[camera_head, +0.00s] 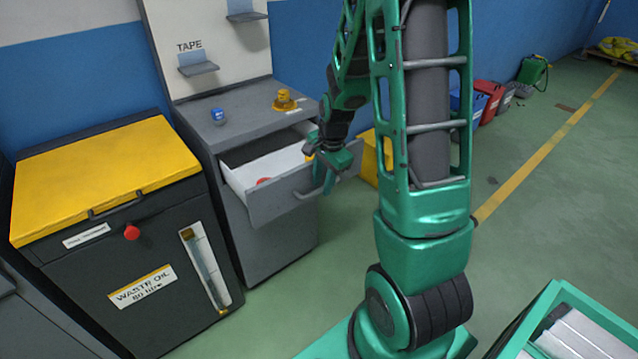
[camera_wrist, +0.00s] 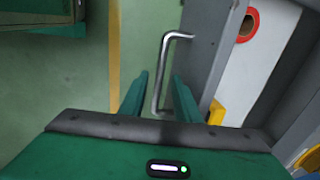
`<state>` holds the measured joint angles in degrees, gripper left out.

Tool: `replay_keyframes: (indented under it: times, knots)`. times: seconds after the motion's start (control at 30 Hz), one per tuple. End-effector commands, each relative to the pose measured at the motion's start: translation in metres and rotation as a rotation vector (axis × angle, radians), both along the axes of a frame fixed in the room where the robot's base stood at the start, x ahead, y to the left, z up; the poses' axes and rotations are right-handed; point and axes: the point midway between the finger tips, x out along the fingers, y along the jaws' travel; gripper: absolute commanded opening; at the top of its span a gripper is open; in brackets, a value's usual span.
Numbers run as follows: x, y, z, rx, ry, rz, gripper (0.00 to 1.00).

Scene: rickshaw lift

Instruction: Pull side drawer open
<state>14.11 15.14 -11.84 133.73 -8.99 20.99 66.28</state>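The grey side drawer (camera_head: 282,203) is pulled out of the grey cabinet (camera_head: 262,245), and its white inside shows. Its metal bar handle (camera_head: 307,193) is on the front; it also shows in the wrist view (camera_wrist: 163,62). My gripper (camera_head: 324,185) is at the right part of the drawer front, by the handle. In the wrist view its two green fingers stand apart, one on each side of the handle bar, with visible gaps. A red round thing (camera_head: 263,181) lies in the drawer; in the wrist view it looks like a ring (camera_wrist: 247,25).
A blue item (camera_head: 218,116) and a yellow-orange item (camera_head: 284,100) stand on the cabinet top. A black waste-oil bin (camera_head: 80,270) with a yellow lid is at left. A teal-edged crate (camera_head: 510,335) is at bottom right. Green floor before the drawer is clear.

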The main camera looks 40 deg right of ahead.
Motion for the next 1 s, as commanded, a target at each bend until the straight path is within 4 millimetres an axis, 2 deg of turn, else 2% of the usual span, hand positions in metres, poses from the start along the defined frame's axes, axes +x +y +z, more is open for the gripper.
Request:
replay_keyframes:
  times: [0.17,0.6,0.8,1.0]
  knots:
    - [-0.002,-0.001,0.016,-0.002,-0.004,0.000,0.29]
    - [-0.015,-0.001,0.087,-0.001,-0.004,0.001,0.29]
    - [-0.018,0.000,0.102,0.000,-0.001,0.001,0.29]
    - [-0.019,0.000,0.104,0.001,0.000,0.001,0.29]
